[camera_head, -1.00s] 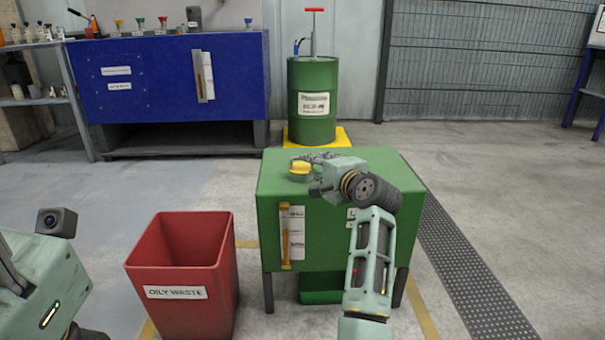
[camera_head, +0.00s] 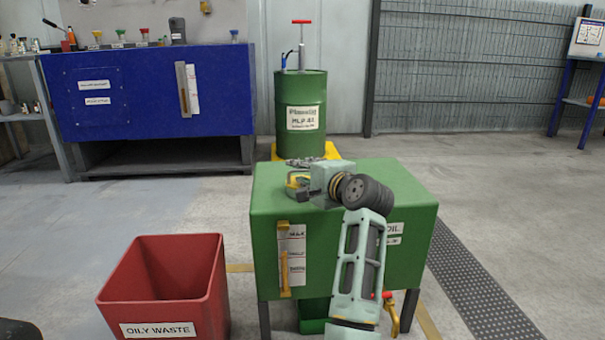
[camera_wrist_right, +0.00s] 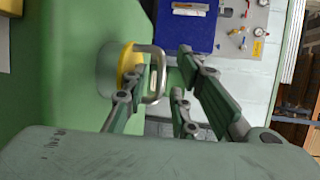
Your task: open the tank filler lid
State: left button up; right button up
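The green tank (camera_head: 405,195) stands in front of me. Its filler lid (camera_head: 294,182) is yellow, sits on the left part of the tank top, and is partly hidden by my right gripper. The lid looks closed. In the right wrist view the yellow lid (camera_wrist_right: 128,66) carries a bent metal handle (camera_wrist_right: 158,72). My right gripper (camera_head: 303,180) is at the lid. In the wrist view its fingers (camera_wrist_right: 163,73) are spread, with the handle between them. I cannot tell whether a finger touches it. My left gripper is not in view.
A red oily waste bin (camera_head: 205,280) stands left of the tank. Behind are a green drum (camera_head: 302,95) with a pump on a yellow base, and a blue workbench (camera_head: 140,95). A brass tap (camera_head: 409,310) is at the tank's front right. Floor to the right is clear.

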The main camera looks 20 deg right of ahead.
jog(key=shift+c, duration=0.5)
grip_shut()
